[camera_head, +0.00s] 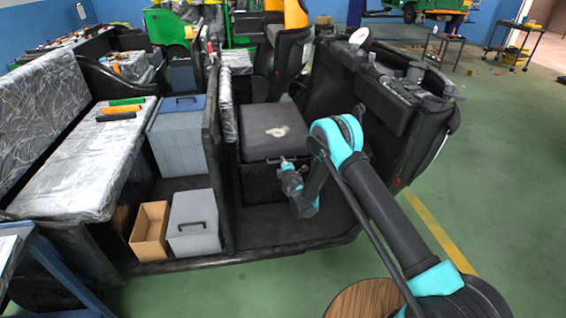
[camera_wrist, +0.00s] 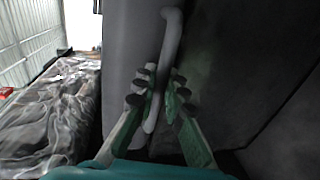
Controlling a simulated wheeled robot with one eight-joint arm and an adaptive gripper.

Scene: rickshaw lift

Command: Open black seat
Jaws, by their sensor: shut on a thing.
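The black seat (camera_head: 272,128) lies flat on its dark box in the rickshaw's front compartment, with a pale patch on its top. A light grey bar handle (camera_wrist: 172,50) sticks out from its dark face in the wrist view. My gripper (camera_head: 286,163) is at the seat's front edge. In the wrist view its green fingers with dark pads (camera_wrist: 160,95) are on both sides of the handle and shut on it. The exact contact at the pads is partly hidden.
A black partition (camera_head: 211,150) stands left of the seat, and the dark dashboard (camera_head: 385,90) stands to the right. Grey boxes (camera_head: 178,140) and a cardboard box (camera_head: 150,228) sit beyond the partition. A wrapped bench (camera_head: 85,155) is at the left. Open green floor (camera_head: 490,170) lies right.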

